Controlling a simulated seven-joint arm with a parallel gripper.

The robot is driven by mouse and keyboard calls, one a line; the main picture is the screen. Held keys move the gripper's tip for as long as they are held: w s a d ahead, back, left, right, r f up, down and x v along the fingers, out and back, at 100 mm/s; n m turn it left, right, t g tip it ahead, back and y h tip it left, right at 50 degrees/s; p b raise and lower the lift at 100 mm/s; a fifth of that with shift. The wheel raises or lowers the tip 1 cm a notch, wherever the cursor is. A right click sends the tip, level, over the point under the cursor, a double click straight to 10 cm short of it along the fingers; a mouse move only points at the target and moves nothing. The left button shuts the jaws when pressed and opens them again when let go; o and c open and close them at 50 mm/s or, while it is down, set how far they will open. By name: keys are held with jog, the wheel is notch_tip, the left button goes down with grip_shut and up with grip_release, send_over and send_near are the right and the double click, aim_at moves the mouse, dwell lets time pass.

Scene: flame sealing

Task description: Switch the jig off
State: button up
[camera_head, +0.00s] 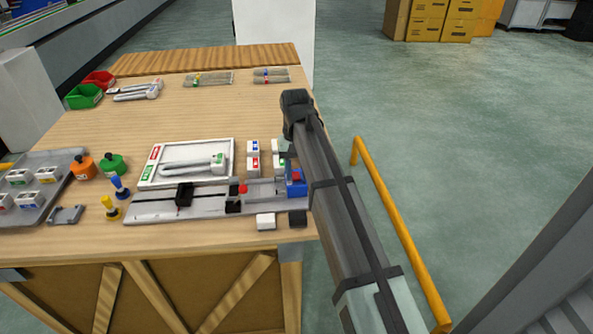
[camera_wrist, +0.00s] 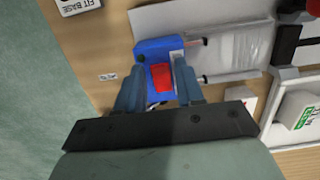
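The jig (camera_head: 150,212) is a long grey rail along the table's front edge, with black clamps and a small red knob (camera_head: 243,189). At its right end is a blue switch box (camera_head: 291,190) with a red rocker; the box also shows in the wrist view (camera_wrist: 147,47). The red rocker (camera_wrist: 161,78) lies between my gripper's fingers (camera_wrist: 158,66). The two grey-blue fingers are apart, with nothing held between them. They overlap the box edges in the wrist view; I cannot tell whether they touch it. The rocker's on or off position is unclear.
A white-framed tray (camera_head: 184,145) with a sealed piece lies behind the rail. Small white blocks (camera_head: 266,221) stand close by. Orange (camera_head: 84,168) and green (camera_head: 112,166) bottles stand at left. A yellow rail (camera_head: 398,230) runs right of the table.

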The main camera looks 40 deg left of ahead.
aim_at(296, 175)
jog(key=shift+o, duration=0.8)
notch_tip(296, 175, up, 7)
jog(key=shift+w+a+r, duration=0.2)
jog(key=shift+w+a, duration=0.1)
jog(key=shift+w, duration=0.05)
